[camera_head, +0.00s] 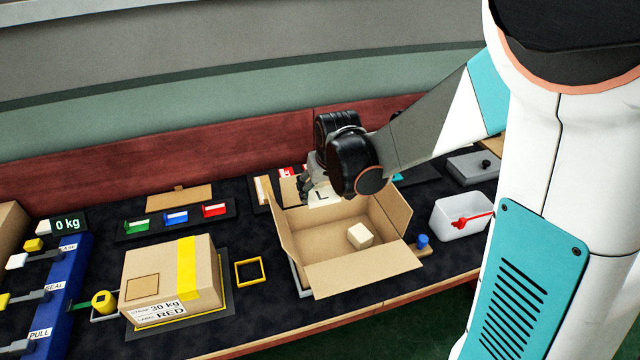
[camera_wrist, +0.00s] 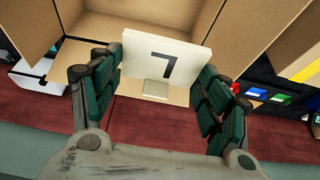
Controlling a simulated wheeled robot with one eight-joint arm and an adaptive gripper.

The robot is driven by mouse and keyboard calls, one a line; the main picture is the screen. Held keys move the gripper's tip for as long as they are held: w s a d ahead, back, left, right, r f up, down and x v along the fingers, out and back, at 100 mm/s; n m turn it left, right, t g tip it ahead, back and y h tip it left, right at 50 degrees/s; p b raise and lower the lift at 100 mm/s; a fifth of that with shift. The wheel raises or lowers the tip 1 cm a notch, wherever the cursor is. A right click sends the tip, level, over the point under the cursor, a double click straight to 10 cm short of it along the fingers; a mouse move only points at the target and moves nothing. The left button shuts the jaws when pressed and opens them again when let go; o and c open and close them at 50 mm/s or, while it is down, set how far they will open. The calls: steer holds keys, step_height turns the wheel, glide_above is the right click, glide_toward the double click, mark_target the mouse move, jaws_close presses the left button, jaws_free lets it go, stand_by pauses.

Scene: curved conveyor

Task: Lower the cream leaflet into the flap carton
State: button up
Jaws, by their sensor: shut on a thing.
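The flap carton (camera_head: 330,277) stands open on the dark bench, its flaps spread outward. A small cream block (camera_head: 360,235) lies inside on its floor. My gripper (camera_head: 322,188) is over the carton's back left part. It is shut on the cream leaflet (camera_head: 325,196), which bears a dark mark. In the wrist view the leaflet (camera_wrist: 165,60) is gripped at its sides between the green-padded fingers (camera_wrist: 160,90), in front of the carton's opening (camera_wrist: 140,25). The head view does not show clearly how far the leaflet's lower edge is from the carton.
A taped carton (camera_head: 170,280) marked 30 kg stands to the left, with a yellow square frame (camera_head: 249,272) between the cartons. A tray of coloured cards (camera_head: 176,217) lies behind.

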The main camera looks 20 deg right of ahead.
step_height(320, 180, down, 10)
steer(key=b, duration=0.7)
steer(key=shift+r, duration=0.25)
steer(key=shift+w, duration=0.2)
steer(key=shift+w, duration=0.2)
steer(key=shift+f+b, duration=0.1)
steer(key=shift+b, duration=0.2)
steer(key=shift+f+b, duration=3.05)
steer(key=shift+f, duration=2.35)
